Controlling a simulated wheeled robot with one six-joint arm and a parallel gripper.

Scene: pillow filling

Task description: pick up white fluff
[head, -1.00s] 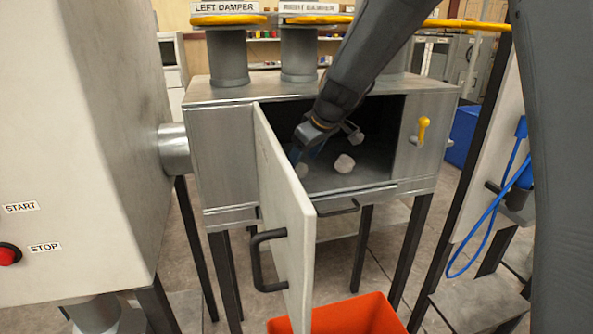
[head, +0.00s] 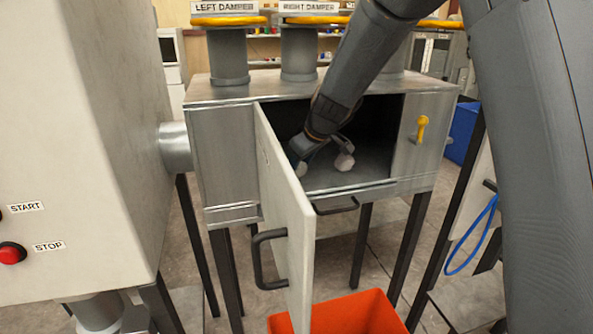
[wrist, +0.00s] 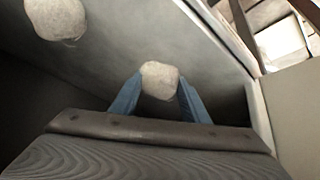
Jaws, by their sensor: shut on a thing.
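Two pale, rounded lumps of white fluff are in the open metal cabinet (head: 228,150). My gripper (wrist: 160,92) has its blue fingers shut on one lump (wrist: 160,75), with a finger on each side of it. In the head view this lump (head: 302,169) shows low beside the open door, under my gripper (head: 301,158), whose fingertips are partly hidden. The other lump (head: 344,161) lies to the right on the cabinet floor. It also shows at the upper left of the wrist view (wrist: 55,18), apart from the fingers.
The open cabinet door (head: 287,215) stands close to the left of my gripper. An orange bin (head: 360,316) is below the cabinet opening. A machine (head: 75,130) with START and STOP labels fills the left side. A blue hose (head: 472,247) hangs at right.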

